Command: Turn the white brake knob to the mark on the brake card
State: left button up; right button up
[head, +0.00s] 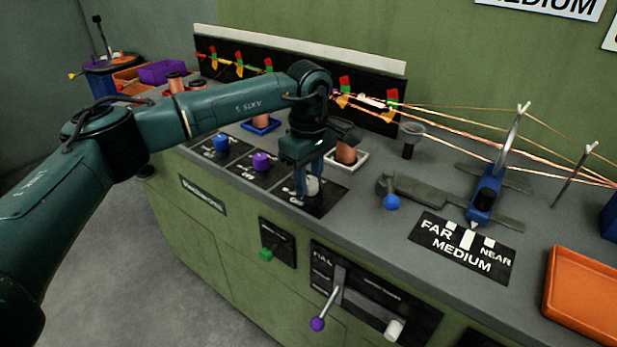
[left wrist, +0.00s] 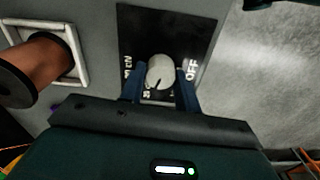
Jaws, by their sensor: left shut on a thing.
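The white brake knob (head: 312,186) stands on a black dial plate (head: 327,202) on the bench top. My left gripper (head: 309,180) reaches down over it and is shut on it. In the left wrist view the knob (left wrist: 160,70) sits between the blue fingers of my left gripper (left wrist: 162,82). A dark pointer line on the knob faces the gripper body. The dial plate (left wrist: 150,25) reads OFF to the right of the knob; the other lettering is partly hidden. No card clearly labelled as the brake card is readable. My right gripper is not in view.
A purple knob (head: 261,162) and a blue knob (head: 222,142) stand on neighbouring plates. A copper spool (head: 346,151) in a white frame is close behind the gripper. A FAR/MEDIUM/NEAR card (head: 462,247) and an orange tray (head: 585,297) lie to the right. A MEDIUM sign (head: 545,5) hangs above.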

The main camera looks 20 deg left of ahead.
aim_at(310, 179)
pick_arm(q)
jog(key=m, duration=0.5)
jog(key=shift+r+m, duration=0.1)
jog(key=shift+m, duration=0.2)
jog(key=m, duration=0.3)
jog(key=shift+w+d+m+b, duration=0.1)
jog(key=shift+m+b, duration=0.2)
jog(key=shift+m, duration=1.7)
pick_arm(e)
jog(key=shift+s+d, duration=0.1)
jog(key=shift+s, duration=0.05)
pick_arm(q)
jog(key=o, duration=1)
jog(key=shift+r, duration=6.55)
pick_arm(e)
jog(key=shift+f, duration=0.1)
